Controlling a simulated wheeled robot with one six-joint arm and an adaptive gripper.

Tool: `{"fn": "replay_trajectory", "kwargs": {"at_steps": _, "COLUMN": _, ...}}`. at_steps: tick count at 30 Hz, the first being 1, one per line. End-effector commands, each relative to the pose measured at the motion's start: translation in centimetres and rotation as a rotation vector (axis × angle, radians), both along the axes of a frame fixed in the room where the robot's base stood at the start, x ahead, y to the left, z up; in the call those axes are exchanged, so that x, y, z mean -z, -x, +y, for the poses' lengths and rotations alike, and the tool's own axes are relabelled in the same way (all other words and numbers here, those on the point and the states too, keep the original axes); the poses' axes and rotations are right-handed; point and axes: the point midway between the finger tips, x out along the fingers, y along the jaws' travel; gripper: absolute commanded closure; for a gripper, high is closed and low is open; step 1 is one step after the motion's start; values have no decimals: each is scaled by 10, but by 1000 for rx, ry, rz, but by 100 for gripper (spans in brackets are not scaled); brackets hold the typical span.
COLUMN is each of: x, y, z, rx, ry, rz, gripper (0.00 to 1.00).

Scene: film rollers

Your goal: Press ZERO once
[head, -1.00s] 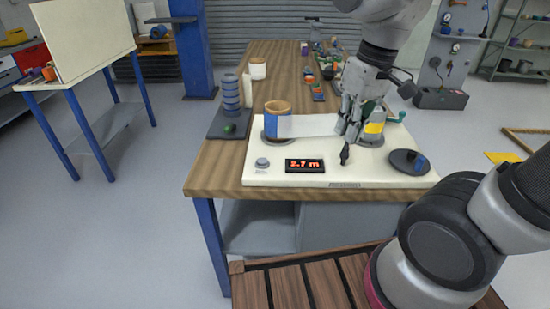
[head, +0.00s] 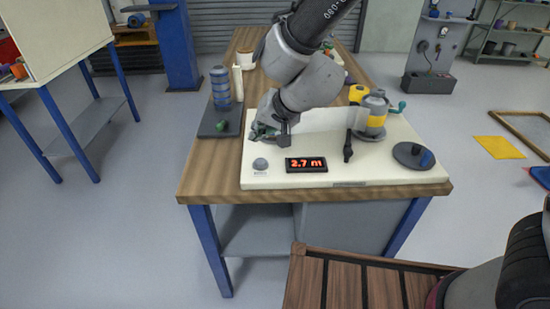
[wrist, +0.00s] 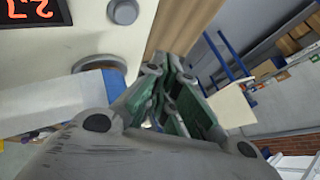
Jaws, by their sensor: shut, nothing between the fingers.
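A round grey button (head: 260,163) sits at the front left of the cream panel (head: 320,178), left of a black display (head: 306,164) with orange digits "2.7 m". The small label below the button is too small to read. The button also shows at the top of the wrist view (wrist: 123,11), beside the display (wrist: 28,12). My gripper (head: 268,134) is above the panel's left end, behind the button in the head view and apart from it. Its fingers (wrist: 172,70) are shut and empty. My arm hides the left roller in the head view; film and its blue edge (wrist: 90,88) show in the wrist view.
A grey roller with a yellow band (head: 371,125) stands on the panel's right side, with a teal crank (head: 398,107) beside it. A black lever (head: 348,149) and a dark disc (head: 411,156) are nearer the front. A stack of blue rings (head: 220,90) stands on a dark tray at left.

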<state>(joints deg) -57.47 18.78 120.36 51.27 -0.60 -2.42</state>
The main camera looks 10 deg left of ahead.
Motion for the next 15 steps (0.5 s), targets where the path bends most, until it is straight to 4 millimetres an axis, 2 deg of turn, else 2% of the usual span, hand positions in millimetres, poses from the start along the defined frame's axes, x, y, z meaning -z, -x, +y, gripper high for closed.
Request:
{"fn": "replay_trajectory", "kwargs": {"at_steps": 6, "x": -12, "y": -22, "z": 0, "rx": 90, "ry": -40, "rz": -71, "gripper": 100}}
{"fn": "replay_trajectory", "kwargs": {"at_steps": 15, "x": -14, "y": -24, "z": -1, "rx": 92, "ry": -41, "rz": -81, "gripper": 100}}
